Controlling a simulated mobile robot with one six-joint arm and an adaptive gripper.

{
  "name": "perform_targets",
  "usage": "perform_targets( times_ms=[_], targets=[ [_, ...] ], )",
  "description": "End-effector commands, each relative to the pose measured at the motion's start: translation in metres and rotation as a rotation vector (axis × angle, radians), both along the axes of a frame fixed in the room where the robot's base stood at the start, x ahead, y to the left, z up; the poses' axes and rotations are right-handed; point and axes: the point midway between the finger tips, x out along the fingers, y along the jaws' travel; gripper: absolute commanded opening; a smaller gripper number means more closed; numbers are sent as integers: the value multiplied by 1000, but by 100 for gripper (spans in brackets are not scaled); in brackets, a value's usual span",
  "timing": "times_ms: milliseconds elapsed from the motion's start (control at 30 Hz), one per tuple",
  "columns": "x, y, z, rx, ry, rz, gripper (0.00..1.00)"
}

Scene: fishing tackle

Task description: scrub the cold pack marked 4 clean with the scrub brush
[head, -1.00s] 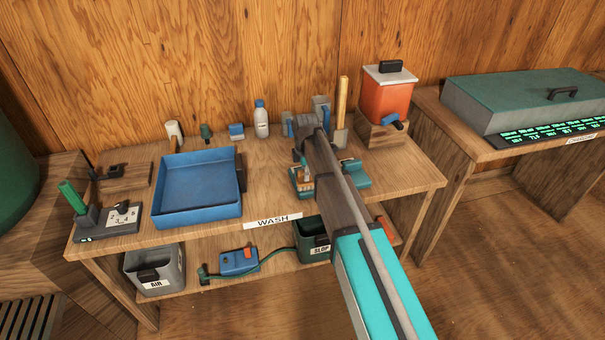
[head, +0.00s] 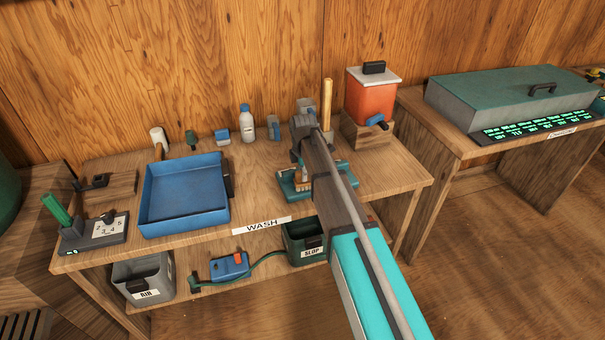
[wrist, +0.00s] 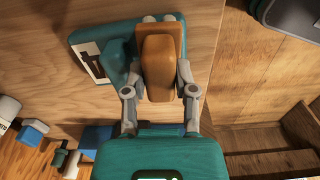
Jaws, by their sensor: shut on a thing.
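The cold pack marked 4 lies on the wash bench; it is teal (head: 288,187), with its white label (wrist: 92,62) partly visible in the wrist view. My gripper (wrist: 160,78) is shut on the scrub brush (wrist: 160,60), whose brown body is between the fingers. In the head view the gripper (head: 301,166) is low over the pack, with the brush (head: 302,183) at the pack's top. My arm hides part of the pack. The bristles' exact contact and any dirt under the brush cannot be made out.
A blue basin (head: 186,190) stands left on the bench (head: 262,205). A white bottle (head: 246,124), a wooden-handled tool (head: 326,105) and an orange dispenser (head: 371,97) stand behind. A slop bin (head: 305,245) sits below. A lidded grey box (head: 510,105) is on the right-hand table.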

Motion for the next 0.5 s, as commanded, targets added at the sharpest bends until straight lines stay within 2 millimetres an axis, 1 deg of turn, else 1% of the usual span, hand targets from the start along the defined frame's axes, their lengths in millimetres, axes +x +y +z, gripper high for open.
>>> perform_targets(
  times_ms=[167, 500],
  targets=[
    [-2, 6, 0, 0, 0, 0, 0],
    [-10, 26, -1, 0, 0, 1, 0]
  ],
)
